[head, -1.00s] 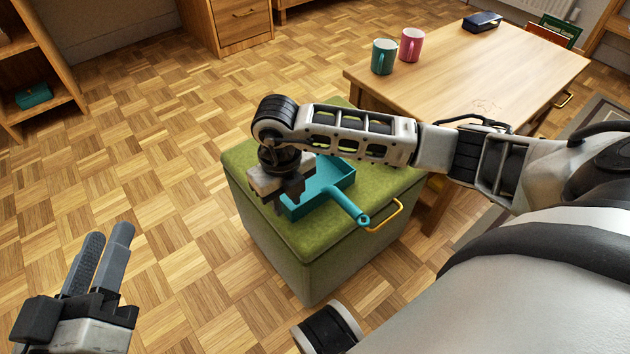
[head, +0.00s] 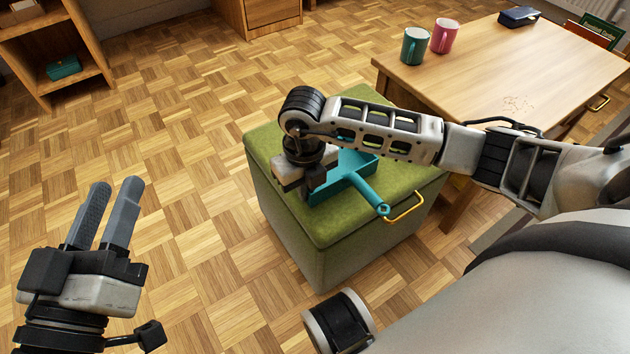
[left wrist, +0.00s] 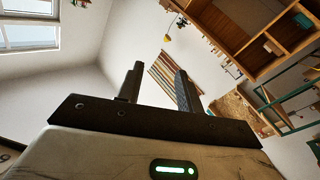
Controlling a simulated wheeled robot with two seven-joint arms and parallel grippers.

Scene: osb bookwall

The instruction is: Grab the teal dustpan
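The teal dustpan (head: 362,187) lies on the green ottoman (head: 268,150) in the head view, its handle pointing toward the lower right, beside a yellow loop handle. My right gripper (head: 306,196) points down at the left side of the dustpan's pan. The wrist hides part of the pan, and I cannot tell whether the fingers grip its edge. My left gripper (head: 110,212) is off to the left above the floor, its two fingers apart and empty. They also show apart in the left wrist view (left wrist: 158,88).
A wooden table (head: 480,75) at the upper right holds a teal mug (head: 414,46), a pink mug (head: 445,36) and a dark case (head: 519,16). A shelf (head: 92,62) with a teal box (head: 64,67) stands at the upper left. The parquet floor left of the ottoman is clear.

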